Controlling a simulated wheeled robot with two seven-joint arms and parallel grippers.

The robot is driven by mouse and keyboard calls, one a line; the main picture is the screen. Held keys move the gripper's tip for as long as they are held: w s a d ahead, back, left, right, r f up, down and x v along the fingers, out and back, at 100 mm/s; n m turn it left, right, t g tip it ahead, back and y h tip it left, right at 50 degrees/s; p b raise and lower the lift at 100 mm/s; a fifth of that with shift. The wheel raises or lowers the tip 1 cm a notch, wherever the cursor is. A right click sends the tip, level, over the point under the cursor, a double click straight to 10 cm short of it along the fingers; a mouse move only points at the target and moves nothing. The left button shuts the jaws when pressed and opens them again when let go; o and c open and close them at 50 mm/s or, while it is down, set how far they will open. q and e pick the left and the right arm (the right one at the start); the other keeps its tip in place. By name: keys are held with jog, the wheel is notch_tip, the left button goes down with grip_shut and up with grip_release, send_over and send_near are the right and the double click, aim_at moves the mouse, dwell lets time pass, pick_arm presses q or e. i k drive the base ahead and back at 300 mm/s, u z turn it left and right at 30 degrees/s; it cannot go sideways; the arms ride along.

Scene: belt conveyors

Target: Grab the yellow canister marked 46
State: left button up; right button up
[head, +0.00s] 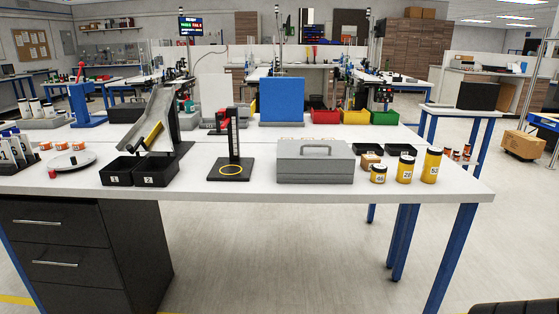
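The shortest, leftmost canister (378,175) has a small white label that seems to read 46. The middle canister (406,163) seems to be marked 28, and the tallest, rightmost canister (432,168) seems to be marked 53. The three stand close together with narrow gaps. Neither of my grippers shows in the head view.
Black bins (119,174), a black stand (232,168) and a sloped chute (152,120) are farther left. The table front (330,192) before the toolbox is clear.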

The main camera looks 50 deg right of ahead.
aim_at(378, 176)
jog(key=z, duration=0.1)
jog(key=i, duration=1.4)
jog(key=z, duration=0.65)
